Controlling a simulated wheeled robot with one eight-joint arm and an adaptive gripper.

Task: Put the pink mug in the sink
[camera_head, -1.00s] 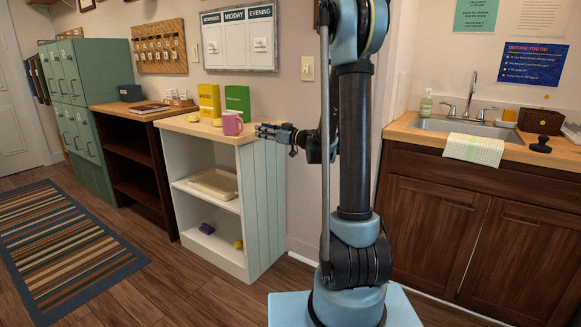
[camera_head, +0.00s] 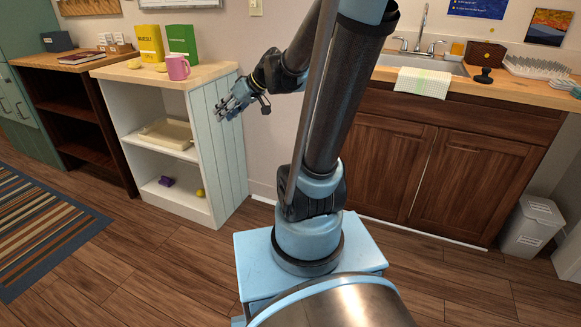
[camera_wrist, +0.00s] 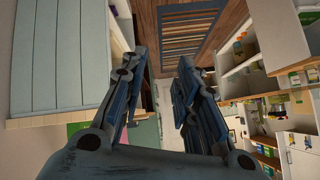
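The pink mug (camera_head: 177,67) stands upright on the wooden top of the white shelf unit, near its right end. The sink (camera_head: 446,65) is set in the wooden counter at the right, partly covered by a hanging cloth in front. My gripper (camera_head: 230,108) is beside the white unit's right side, below the top and to the right of the mug, apart from it. In the wrist view its two fingers (camera_wrist: 157,85) are spread with nothing between them.
A yellow box (camera_head: 150,44) and a green box (camera_head: 182,41) stand behind the mug, with a yellow item (camera_head: 134,63) to its left. A checked cloth (camera_head: 423,82) hangs over the counter edge. A dish rack (camera_head: 537,67) and dark holder (camera_head: 486,54) stand right of the sink.

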